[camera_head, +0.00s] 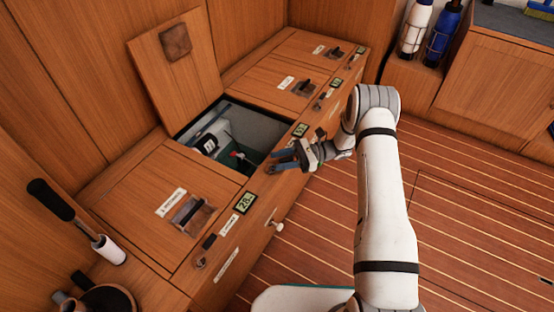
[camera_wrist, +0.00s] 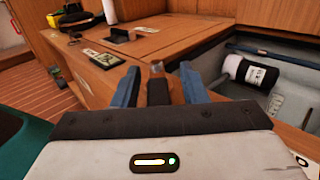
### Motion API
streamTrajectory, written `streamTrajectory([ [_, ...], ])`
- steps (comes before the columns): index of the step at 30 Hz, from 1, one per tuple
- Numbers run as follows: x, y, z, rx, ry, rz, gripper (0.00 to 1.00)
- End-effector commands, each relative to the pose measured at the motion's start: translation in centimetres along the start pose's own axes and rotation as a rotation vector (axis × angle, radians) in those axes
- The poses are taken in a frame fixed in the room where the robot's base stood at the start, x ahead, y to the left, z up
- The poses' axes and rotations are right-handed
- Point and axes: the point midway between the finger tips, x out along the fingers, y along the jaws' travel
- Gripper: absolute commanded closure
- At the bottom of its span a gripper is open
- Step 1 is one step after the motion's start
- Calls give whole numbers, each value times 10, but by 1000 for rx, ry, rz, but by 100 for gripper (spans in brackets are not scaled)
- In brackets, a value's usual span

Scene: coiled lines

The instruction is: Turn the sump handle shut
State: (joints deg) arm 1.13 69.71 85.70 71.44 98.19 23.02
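My gripper (camera_head: 272,161) is over the front edge of the locker row, beside the open locker. Its two blue fingers stand apart. In the wrist view a dark upright piece with a grey top (camera_wrist: 156,70) stands between the open fingers (camera_wrist: 160,88); it looks like a lever handle, with no clear contact. I cannot read a label naming it the sump handle. A similar dark handle (camera_head: 208,242) sits on the front strip of the nearer locker, and another (camera_head: 319,103) farther along. The gripper hides part of the strip in the head view.
The open locker (camera_head: 262,128) holds a white container (camera_head: 208,138); its wooden lid (camera_head: 160,75) leans against the wall. A display (camera_head: 244,202) and labels line the front strip. Striped floor (camera_head: 330,220) is clear to the right.

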Motion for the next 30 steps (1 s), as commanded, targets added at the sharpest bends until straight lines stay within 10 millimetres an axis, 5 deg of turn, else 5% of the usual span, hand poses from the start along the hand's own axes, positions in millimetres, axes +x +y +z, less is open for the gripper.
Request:
streamTrajectory([
  [8,-2,1,0,2,-1,1,60],
  [21,-67,-2,0,2,0,0,60],
  [30,-79,-2,-1,1,-1,1,60],
])
